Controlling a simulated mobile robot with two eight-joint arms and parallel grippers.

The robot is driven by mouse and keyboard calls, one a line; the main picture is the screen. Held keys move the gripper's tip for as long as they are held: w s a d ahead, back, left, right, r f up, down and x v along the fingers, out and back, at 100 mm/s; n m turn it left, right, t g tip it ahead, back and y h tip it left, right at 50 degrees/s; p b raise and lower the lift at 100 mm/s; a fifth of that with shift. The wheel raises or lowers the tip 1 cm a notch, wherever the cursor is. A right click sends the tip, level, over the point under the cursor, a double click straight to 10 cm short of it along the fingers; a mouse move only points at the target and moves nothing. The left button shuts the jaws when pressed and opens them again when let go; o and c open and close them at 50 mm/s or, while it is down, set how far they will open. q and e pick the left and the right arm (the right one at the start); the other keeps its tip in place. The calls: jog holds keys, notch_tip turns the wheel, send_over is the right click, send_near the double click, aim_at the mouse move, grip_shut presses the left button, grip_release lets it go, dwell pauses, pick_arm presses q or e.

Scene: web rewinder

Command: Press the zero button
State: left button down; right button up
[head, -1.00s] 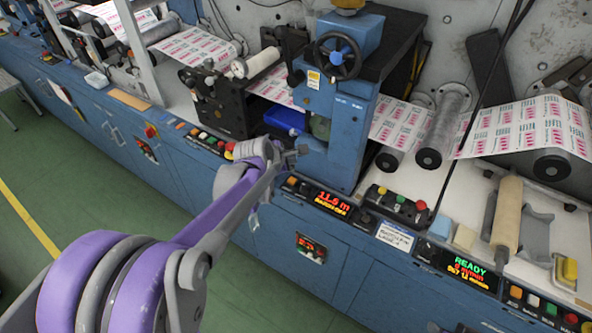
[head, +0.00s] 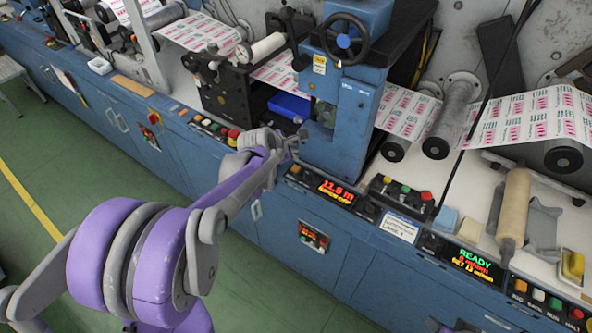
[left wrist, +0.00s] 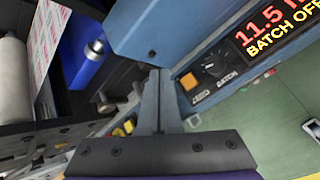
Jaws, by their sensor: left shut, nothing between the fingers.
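The zero button is a square orange button (left wrist: 189,81) with a ZERO label, left of the BATCH knob (left wrist: 213,64) in the left wrist view. In the head view the orange button (head: 295,169) sits at the left end of the panel with the red display (head: 338,191). My left gripper (head: 300,136) is shut and empty, close to the blue machine column and above the button in the picture. In the left wrist view its fingertips (left wrist: 157,76) are left of the button, with a visible gap.
The blue column (head: 345,130) with a handwheel (head: 341,36) rises behind my left gripper. A row of coloured buttons (head: 216,130) lies to the left, and another button box (head: 402,196) to the right. Green floor is free in front of the cabinets.

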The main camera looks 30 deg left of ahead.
aim_at(293, 170)
pick_arm(q)
notch_tip(293, 170, down, 5)
jog(key=b, duration=0.2)
jog(key=shift+s+f+b, duration=0.1)
jog(key=shift+f+b, duration=0.05)
jog(key=shift+b, duration=0.2)
jog(key=shift+f, duration=0.3)
pick_arm(e)
jog(key=f, duration=0.1)
jog(key=s+f, duration=0.1)
jog(key=f, duration=0.2)
jog(key=shift+s+f, duration=0.25)
jog(key=shift+f, duration=0.15)
dwell(0.6)
pick_arm(q)
jog(key=shift+f+b, duration=0.4)
jog(key=shift+b, duration=0.15)
pick_arm(e)
jog(key=shift+s+f, duration=0.1)
jog(key=shift+f, duration=0.3)
